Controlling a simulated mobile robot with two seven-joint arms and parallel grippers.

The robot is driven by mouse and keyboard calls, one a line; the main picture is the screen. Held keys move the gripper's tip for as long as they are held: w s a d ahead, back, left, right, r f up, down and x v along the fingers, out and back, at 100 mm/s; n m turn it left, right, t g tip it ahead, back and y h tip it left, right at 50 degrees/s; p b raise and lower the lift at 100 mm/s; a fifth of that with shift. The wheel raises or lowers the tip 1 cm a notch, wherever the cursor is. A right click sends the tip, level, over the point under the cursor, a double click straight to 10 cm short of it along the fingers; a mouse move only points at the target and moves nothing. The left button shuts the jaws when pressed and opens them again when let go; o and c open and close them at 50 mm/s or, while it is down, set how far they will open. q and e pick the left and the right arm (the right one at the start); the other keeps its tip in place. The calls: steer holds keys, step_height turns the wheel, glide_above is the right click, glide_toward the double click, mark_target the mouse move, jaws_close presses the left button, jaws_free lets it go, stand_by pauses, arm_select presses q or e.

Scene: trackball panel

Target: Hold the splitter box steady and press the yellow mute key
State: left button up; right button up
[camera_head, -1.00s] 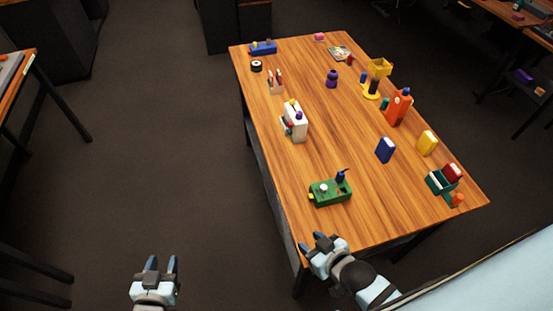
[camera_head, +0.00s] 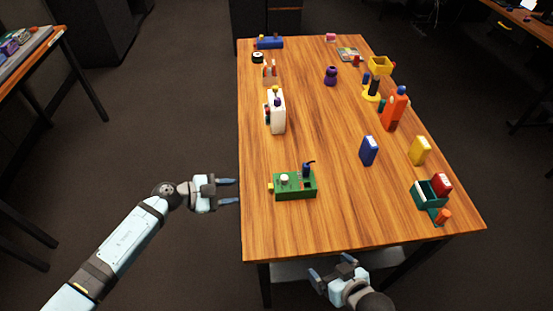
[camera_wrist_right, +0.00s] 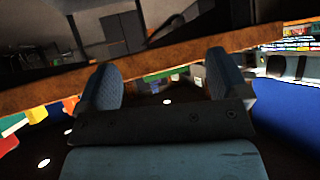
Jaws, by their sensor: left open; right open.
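The green box (camera_head: 295,186), which I take for the splitter box, stands near the table's front left. It has a white knob on top, a dark blue upright part with a black lead, and a small yellow key (camera_head: 270,186) on its left end. My left gripper (camera_head: 237,191) is open and empty at the table's left edge, pointing right at the yellow key, with a gap between. My right gripper (camera_head: 331,267) is open and empty at the front edge, nearer to me than the box. Its two fingers (camera_wrist_right: 163,80) show apart in the right wrist view.
A white box (camera_head: 277,112) stands behind the green one. A blue block (camera_head: 369,151), yellow block (camera_head: 420,150), orange bottle (camera_head: 395,108) and dark green bin (camera_head: 430,194) stand to the right. The wooden table (camera_head: 340,220) is clear in front of the green box.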

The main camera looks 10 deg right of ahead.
step_height(320, 180, down, 4)
steer(key=s+m+g+y, duration=0.1)
steer(key=m+g+y, duration=0.1)
steer(key=m+g, duration=0.7)
step_height(320, 180, up, 6)
steer(key=f+m+g+y, duration=0.1)
steer(key=m+g+y, duration=0.1)
steer(key=m+g, duration=0.45)
steer(key=w+a+r+n+g+h, duration=0.3)
steer(key=w+a+r+n, duration=0.3)
steer(key=a+r, duration=0.25)
step_height(320, 180, up, 10)
steer(key=m+t+h, duration=0.4)
steer(key=m+t, duration=0.4)
steer(key=m, duration=0.4)
glide_above(301, 180)
step_height(301, 180, down, 13)
steer(key=shift+s+f, duration=0.1)
